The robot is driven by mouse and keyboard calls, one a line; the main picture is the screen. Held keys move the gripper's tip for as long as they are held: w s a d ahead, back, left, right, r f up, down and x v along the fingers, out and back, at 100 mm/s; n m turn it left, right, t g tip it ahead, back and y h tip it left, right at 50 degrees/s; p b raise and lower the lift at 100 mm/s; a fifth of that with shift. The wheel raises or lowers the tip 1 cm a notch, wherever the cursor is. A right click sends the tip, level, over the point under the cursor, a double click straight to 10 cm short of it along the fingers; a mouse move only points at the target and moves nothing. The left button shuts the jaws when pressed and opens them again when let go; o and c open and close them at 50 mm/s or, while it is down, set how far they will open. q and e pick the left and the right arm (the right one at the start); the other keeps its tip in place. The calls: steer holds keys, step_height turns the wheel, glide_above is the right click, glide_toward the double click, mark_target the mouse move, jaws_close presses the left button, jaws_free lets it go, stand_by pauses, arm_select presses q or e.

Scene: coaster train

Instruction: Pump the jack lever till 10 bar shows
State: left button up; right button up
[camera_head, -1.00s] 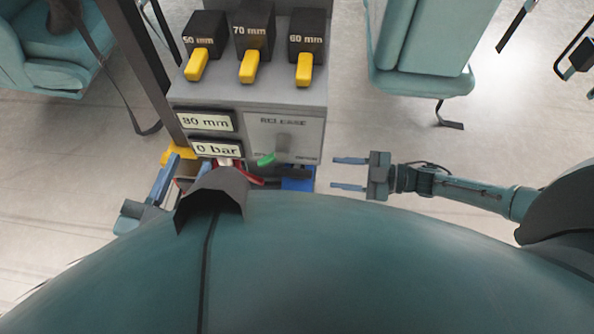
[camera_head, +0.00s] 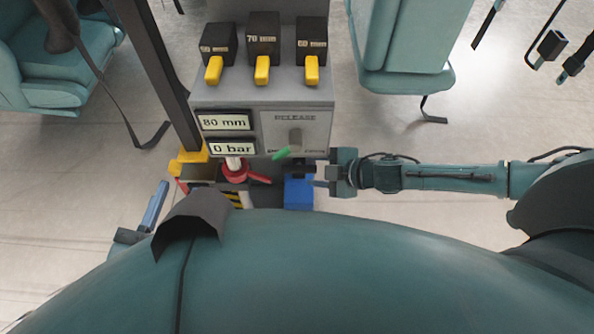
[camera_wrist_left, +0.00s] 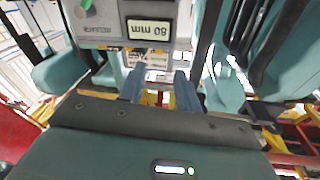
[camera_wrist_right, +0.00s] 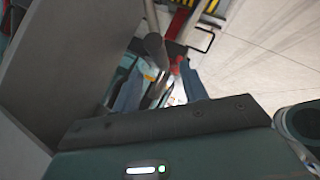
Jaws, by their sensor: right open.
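The console shows two displays, "80 mm" (camera_head: 224,122) and "0 bar" (camera_head: 232,148). Below it are a red jack part (camera_head: 235,168) and a dark lever grip (camera_head: 303,168). A grey rod with a dark rounded end (camera_wrist_right: 153,45) shows in the right wrist view, ahead of the fingers. My right gripper (camera_head: 318,174) is open beside the dark grip; I cannot tell whether the grip is between its fingers. My left gripper (camera_wrist_left: 157,85) is open and empty, low on the left and apart from the jack; in the head view its finger (camera_head: 155,205) partly shows.
The release panel (camera_head: 295,130) has a green-tipped handle (camera_head: 285,154). Three yellow-handled black blocks (camera_head: 262,45) stand on top. Teal seats (camera_head: 400,45) flank the console.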

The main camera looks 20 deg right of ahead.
steer(key=b+x, duration=0.2)
steer(key=x, duration=0.4)
steer(key=shift+w+a+f, duration=0.2)
steer(key=shift+w+f, duration=0.05)
jaws_close()
stand_by(0.3)
